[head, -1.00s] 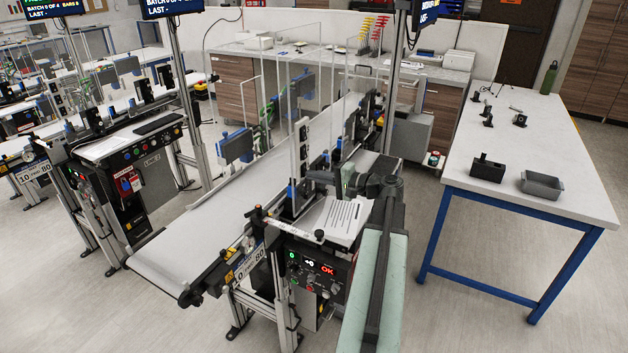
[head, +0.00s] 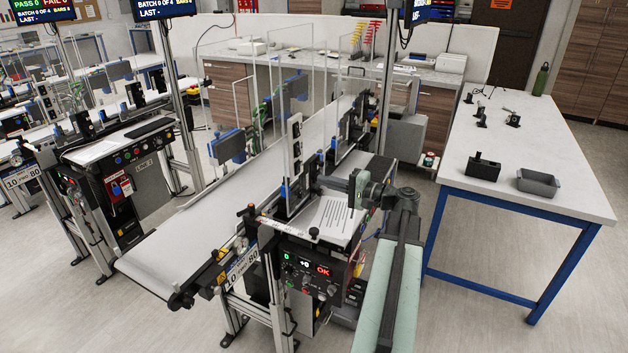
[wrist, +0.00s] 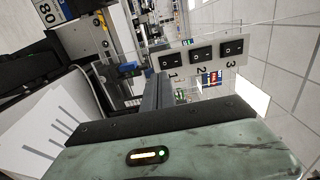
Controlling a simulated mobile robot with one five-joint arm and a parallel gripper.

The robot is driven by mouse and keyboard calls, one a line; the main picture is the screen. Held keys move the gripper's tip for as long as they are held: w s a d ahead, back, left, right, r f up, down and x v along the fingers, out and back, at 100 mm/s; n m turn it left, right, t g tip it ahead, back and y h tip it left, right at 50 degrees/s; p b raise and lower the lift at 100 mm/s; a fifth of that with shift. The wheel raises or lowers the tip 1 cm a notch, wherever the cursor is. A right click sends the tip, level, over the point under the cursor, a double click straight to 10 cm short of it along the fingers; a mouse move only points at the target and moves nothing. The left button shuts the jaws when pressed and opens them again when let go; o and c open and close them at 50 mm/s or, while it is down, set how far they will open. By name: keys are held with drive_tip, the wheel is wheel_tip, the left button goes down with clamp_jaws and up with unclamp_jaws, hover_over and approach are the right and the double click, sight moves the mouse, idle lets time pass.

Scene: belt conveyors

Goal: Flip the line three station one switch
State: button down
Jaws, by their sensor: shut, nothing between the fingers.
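A pale upright panel with three black rocker switches, marked 1, 2 and 3, shows in the wrist view (wrist: 187,57). Switch 1 (wrist: 171,61) is nearest my fingers; switch 2 (wrist: 202,53) and switch 3 (wrist: 232,46) are farther right. In the head view the same panel (head: 295,139) stands beside the near conveyor, small and seen at an angle. My gripper (wrist: 156,88) is shut and empty, its tips close below switch 1 in the picture. I cannot tell whether they touch it. My gripper also shows in the head view (head: 324,182), right of the panel.
The conveyor belt (head: 190,235) runs left of the panel. A clear guard rises behind the panel. A white table (head: 540,150) with small parts stands right. Floor is free in front.

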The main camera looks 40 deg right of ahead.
drive_tip(key=f+v, duration=0.1)
drive_tip(key=v, duration=0.6)
drive_tip(key=shift+s+b, duration=0.3)
drive_tip(key=shift+b, duration=0.05)
drive_tip(key=shift+d+f, duration=0.1)
